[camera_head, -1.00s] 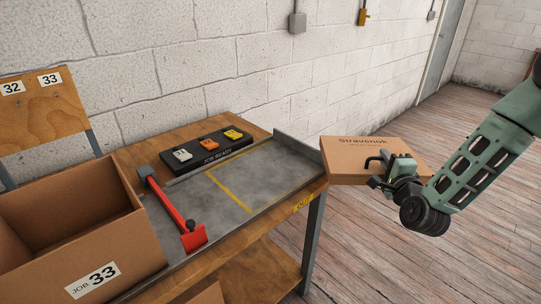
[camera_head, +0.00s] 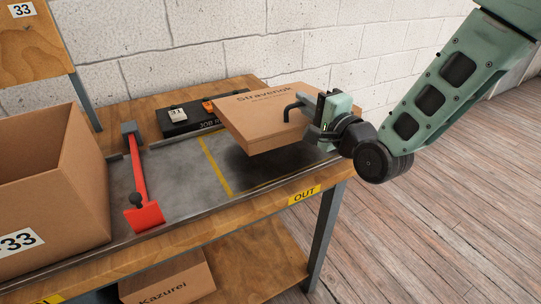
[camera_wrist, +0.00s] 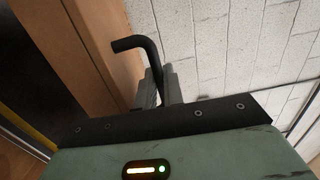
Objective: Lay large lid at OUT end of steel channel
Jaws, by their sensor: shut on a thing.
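The large lid (camera_head: 268,119) is a flat brown cardboard lid printed "Stravenok". My gripper (camera_head: 308,107) is shut on its right side, by a black bent handle (camera_head: 294,108). The lid is held tilted above the OUT end of the steel channel (camera_head: 188,178), and a dark shadow lies under it. The yellow OUT label (camera_head: 304,195) is on the table's front edge, below and right of the lid. In the wrist view the lid (camera_wrist: 85,45) fills the upper left, beside the black handle (camera_wrist: 143,52).
A red stop bar (camera_head: 138,178) crosses the channel left of a yellow line. An open carton marked 33 (camera_head: 50,190) stands at the left end. The black JOB READY block (camera_head: 183,120) sits behind the channel, partly hidden by the lid. A Kazurei box (camera_head: 170,280) is on the lower shelf.

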